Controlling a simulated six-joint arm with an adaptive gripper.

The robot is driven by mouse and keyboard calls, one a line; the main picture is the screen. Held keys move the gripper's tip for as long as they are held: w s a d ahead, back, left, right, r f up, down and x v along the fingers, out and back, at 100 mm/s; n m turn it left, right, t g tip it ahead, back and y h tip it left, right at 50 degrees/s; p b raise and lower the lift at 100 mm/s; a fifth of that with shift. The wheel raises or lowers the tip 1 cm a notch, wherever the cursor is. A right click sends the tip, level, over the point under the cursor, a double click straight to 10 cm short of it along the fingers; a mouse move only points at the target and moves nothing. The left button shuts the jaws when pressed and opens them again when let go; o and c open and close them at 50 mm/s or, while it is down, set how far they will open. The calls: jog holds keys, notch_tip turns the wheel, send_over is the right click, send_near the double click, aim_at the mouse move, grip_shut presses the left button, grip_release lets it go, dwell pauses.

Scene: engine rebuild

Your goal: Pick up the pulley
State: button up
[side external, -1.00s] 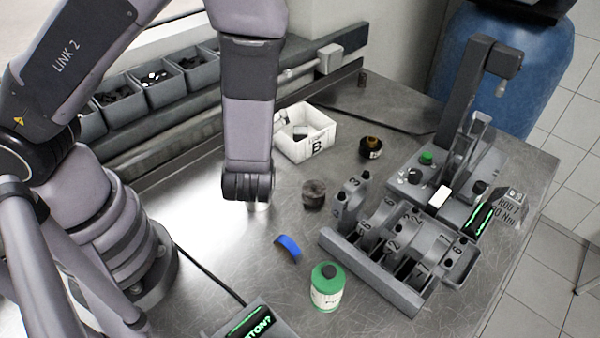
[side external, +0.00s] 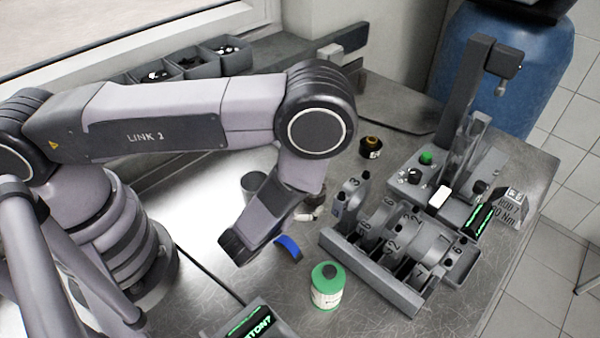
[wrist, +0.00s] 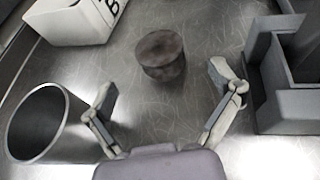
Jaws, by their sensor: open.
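A dark, worn, squat cylinder (wrist: 163,58) stands on the metal table in the wrist view. It looks like the pulley, but I cannot be sure. My gripper (wrist: 163,88) is open and empty. The cylinder stands beyond the fingertips, roughly centred between them and apart from both. In the side view my gripper (side external: 308,214) shows only partly below my wrist, and my arm hides most or all of the cylinder there.
A hollow metal cylinder (wrist: 12,135) stands left of my gripper. A white bin (wrist: 75,28) is at far left. A grey rack (side external: 365,268) is close on the right.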

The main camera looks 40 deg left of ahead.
jog(key=x, duration=0.6)
jog(key=shift+s+r, duration=0.1)
jog(key=c, duration=1.3)
